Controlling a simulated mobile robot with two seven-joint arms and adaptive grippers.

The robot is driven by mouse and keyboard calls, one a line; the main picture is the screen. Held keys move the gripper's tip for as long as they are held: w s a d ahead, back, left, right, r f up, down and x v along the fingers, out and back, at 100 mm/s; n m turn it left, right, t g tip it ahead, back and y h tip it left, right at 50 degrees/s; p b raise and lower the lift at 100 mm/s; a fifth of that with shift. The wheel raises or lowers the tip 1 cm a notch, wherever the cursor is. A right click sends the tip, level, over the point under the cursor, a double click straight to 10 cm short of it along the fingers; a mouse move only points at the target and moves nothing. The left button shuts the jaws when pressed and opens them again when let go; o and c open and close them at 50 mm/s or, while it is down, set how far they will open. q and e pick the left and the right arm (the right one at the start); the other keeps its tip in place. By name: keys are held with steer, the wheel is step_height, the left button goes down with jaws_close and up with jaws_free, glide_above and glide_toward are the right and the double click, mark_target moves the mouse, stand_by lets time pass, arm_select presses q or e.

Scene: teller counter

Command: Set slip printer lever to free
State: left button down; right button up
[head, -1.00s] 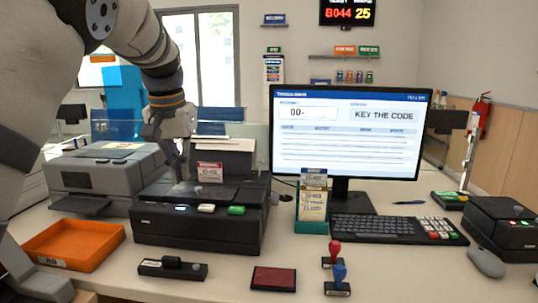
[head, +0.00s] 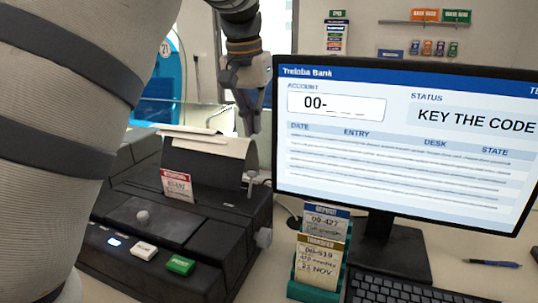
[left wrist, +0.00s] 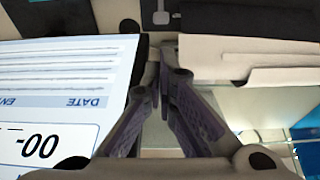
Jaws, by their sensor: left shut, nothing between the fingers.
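The black slip printer (head: 165,235) stands at the left of the counter in the head view, with a red-headed slip (head: 177,186) and white paper upright in it. A small light-tipped lever (head: 250,178) shows at its right side; I cannot tell its setting. In the left wrist view a pale tab-like piece (left wrist: 161,17), probably that lever, lies beyond the fingertips. My left gripper (head: 250,128) points down above the printer's back right, beside the monitor. Its fingers (left wrist: 165,75) are shut and empty, apart from the lever. My right gripper is out of view.
The monitor (head: 400,150) stands close to the right of my left gripper. A green slip holder (head: 318,275) and the keyboard (head: 395,290) are in front of it. A grey machine is partly hidden behind my arm.

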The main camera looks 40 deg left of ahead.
mark_target(251, 185)
arm_select(q)
steer(key=x, duration=1)
steer(key=shift+s, duration=0.2)
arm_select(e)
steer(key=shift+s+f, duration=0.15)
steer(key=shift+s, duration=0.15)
